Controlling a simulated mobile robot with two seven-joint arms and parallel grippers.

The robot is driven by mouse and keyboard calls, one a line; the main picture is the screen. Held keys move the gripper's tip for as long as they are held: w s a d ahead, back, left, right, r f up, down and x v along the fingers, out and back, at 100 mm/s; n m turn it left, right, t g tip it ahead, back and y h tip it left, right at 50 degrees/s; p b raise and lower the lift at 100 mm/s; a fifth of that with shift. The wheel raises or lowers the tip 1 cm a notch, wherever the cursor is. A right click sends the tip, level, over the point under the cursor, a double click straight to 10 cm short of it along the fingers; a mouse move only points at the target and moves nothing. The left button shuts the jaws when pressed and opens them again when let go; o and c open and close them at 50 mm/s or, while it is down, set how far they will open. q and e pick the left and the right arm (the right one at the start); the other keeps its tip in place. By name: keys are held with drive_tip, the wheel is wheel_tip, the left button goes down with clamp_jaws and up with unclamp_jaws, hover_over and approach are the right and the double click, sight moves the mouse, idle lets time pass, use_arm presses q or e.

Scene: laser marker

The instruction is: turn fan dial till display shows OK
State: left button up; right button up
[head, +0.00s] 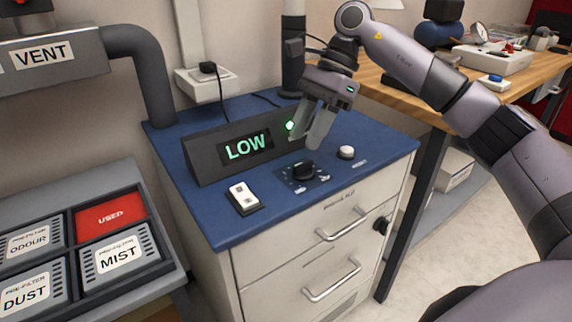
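The fan dial (303,170) is a black knob on a dark marked plate on the blue cabinet top. The display (246,148) is a dark wedge-shaped box behind it and reads LOW in green letters. A green light glows at its right end. My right gripper (312,142) points down just above and behind the dial, its fingers seemingly apart with nothing seen between them. I cannot tell for sure whether a fingertip touches the dial. My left gripper is not in view.
A white rocker switch (243,197) sits left of the dial, and a pale round button (346,152) sits to its right. A filter tray (75,245) stands at the lower left. A wooden bench (420,95) holds instruments at the right. A dark post rises behind the gripper.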

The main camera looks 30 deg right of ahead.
sight(304, 162)
drive_tip(key=shift+h, duration=0.6)
wheel_tip(304, 162, down, 5)
drive_tip(key=shift+d+r+b, duration=0.15)
drive_tip(key=shift+b, duration=0.8)
drive_tip(key=shift+f, duration=0.25)
drive_tip(key=shift+a+f, duration=0.1)
drive_tip(key=shift+a, duration=0.1)
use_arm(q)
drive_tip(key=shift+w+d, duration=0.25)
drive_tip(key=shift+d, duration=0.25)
use_arm(e)
clamp_jaws()
